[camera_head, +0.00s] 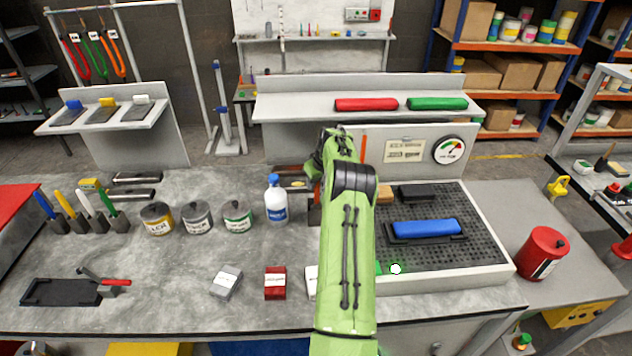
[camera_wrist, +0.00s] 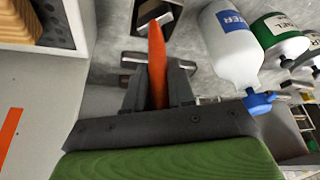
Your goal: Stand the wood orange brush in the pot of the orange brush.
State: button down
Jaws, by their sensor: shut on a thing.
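My gripper (camera_wrist: 160,92) is shut on the orange brush (camera_wrist: 157,58), whose orange part sticks out beyond the dark fingers in the wrist view. A dark, open-topped pot (camera_wrist: 136,20) with a pale label or inside lies just past the brush's far end in that view. I cannot tell whether the brush touches it. In the head view my gripper (camera_head: 316,176) is behind the white bottle's right side, partly hidden by my green arm. The brush's lower end is hard to make out there.
A white bottle with a blue cap (camera_head: 276,200) stands close left of my gripper. Several labelled cans (camera_head: 197,218) stand further left, then pots with coloured brushes (camera_head: 85,220). A perforated tray (camera_head: 487,236) with a blue block (camera_head: 426,227) lies right.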

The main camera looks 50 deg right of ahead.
jog(key=shift+f, duration=0.1)
jog(key=c, duration=0.9)
grip_release()
jog(key=v, duration=1.5)
jog(key=shift+s+a+r, duration=0.1)
jog(key=shift+s+r, duration=0.15)
